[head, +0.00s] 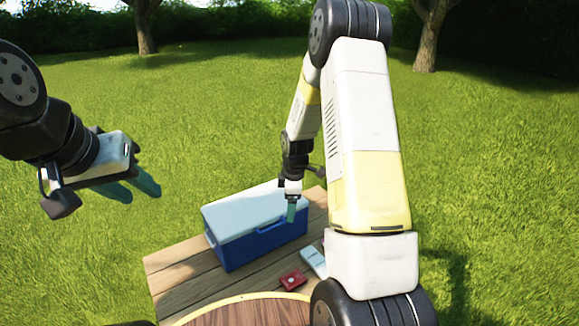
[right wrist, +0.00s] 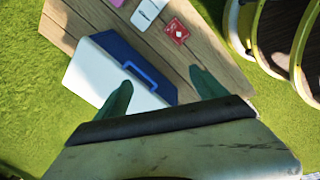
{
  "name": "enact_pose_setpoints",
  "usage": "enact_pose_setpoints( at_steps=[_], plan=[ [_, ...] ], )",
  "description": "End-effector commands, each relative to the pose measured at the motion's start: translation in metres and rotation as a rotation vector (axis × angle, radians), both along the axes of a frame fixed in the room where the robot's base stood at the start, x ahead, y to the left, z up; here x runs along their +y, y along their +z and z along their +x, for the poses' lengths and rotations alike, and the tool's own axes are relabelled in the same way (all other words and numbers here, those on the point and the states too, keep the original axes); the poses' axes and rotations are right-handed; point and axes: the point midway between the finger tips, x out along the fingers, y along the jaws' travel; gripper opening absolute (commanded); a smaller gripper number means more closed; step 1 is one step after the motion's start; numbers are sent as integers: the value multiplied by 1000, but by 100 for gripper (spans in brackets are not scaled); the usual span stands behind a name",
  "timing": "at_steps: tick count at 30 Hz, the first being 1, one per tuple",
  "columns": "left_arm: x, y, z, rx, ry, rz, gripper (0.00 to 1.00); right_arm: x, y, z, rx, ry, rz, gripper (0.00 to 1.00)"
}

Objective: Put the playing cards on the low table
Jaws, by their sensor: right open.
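The playing cards, a small red pack with a white mark (head: 292,281), lie on the wooden plank table (head: 178,265), which looks like the low table. The pack also shows in the right wrist view (right wrist: 176,31), near the plank table's edge beside a white item. My right gripper (head: 291,212) hangs by the front of the blue cooler, above and behind the pack. In the right wrist view its green fingers (right wrist: 163,92) are spread and empty, with the pack beyond them. My left gripper (head: 138,190) is held over the grass at left, its fingers apart and empty.
A blue cooler with a white lid (head: 255,205) fills much of the plank table. A white flat item (head: 313,262) lies beside the pack, and a pink item (right wrist: 117,3) is at the wrist view's top edge. A round wooden surface (head: 245,312) is at the bottom front.

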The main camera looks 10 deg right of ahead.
Motion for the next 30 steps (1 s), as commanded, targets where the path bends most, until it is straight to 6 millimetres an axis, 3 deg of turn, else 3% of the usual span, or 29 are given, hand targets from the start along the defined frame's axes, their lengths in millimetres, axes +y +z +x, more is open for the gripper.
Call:
enact_pose_setpoints(
  at_steps=[1, 6, 12, 15, 19, 24, 30],
  plan=[
    [0, 0, 0, 0, 0, 0, 36, 2, 37, -4, -32, -76, 21, 81],
    [0, 0, 0, 0, 0, 0, 36, 10, 131, -38, -92, -335, 108, 81],
    [0, 0, 0, 0, 0, 0, 36, 21, 218, -99, -150, -623, 236, 81],
    [0, 0, 0, 0, 0, 0, 36, 26, 251, -135, -172, -762, 310, 81],
    [0, 0, 0, 0, 0, 0, 36, 32, 281, -184, -189, -931, 411, 81],
    [0, 0, 0, 0, 0, 0, 36, 39, 299, -235, -192, -1100, 520, 81],
    [0, 0, 0, 0, 0, 0, 36, 42, 303, -261, -186, -1191, 580, 81]
  ],
)
